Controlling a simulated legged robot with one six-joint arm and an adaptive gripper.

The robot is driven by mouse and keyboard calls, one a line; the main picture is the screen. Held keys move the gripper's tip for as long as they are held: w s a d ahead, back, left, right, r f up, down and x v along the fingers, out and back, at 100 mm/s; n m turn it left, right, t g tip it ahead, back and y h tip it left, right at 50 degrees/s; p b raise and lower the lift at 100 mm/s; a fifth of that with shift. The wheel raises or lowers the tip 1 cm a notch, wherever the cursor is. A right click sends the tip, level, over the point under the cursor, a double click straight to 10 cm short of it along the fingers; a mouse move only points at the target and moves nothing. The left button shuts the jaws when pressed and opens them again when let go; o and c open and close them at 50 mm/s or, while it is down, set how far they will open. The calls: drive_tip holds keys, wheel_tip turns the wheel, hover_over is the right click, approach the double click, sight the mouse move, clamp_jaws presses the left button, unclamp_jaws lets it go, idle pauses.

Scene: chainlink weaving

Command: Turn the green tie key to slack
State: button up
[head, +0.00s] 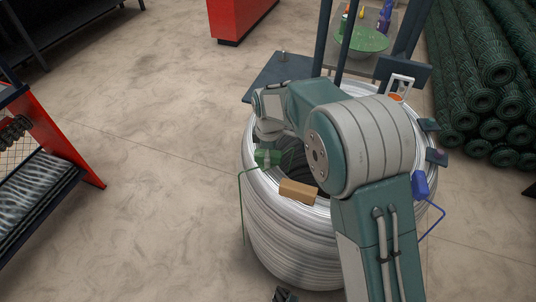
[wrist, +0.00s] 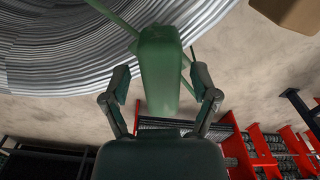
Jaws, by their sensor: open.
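The green tie key (head: 267,158) sits at the left rim of the white wire coil (head: 285,240) in the head view, with a thin green wire running down the coil's side. In the wrist view the green tie key (wrist: 158,65) is a long block with thin rods at its upper end. My gripper (wrist: 161,84) is open, one finger on each side of the key, with a visible gap on both sides. In the head view my wrist is just above the key and hides part of it.
A tan block (head: 298,191) and a blue key (head: 420,184) are also on the coil's rim. Dark posts and a tray with a green dish (head: 362,39) stand behind. Green mesh rolls (head: 482,80) are stacked at right, and a red rack (head: 75,150) stands at left.

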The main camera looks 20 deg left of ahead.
wheel_tip(320, 180, up, 12)
drive_tip(key=shift+f, duration=0.15)
idle(0.6)
drive_tip(key=s+d+r+m+t+y, duration=0.1)
drive_tip(key=s+d+r+m, duration=0.2)
drive_tip(key=d+r+m, duration=0.5)
drive_tip(key=s+d+r+m+t, duration=0.1)
drive_tip(key=s+d+r, duration=0.15)
drive_tip(key=d, duration=0.95)
drive_tip(key=s+d+m+t+h, duration=0.1)
drive_tip(key=s+d+m+t, duration=0.2)
drive_tip(key=s+d+m, duration=0.8)
drive_tip(key=s+d+f, duration=0.1)
drive_tip(key=s+d, duration=0.3)
drive_tip(key=s, duration=0.1)
drive_tip(key=shift+s+m+t, duration=0.15)
drive_tip(key=shift+m+t, duration=0.15)
drive_tip(key=shift+m, duration=0.1)
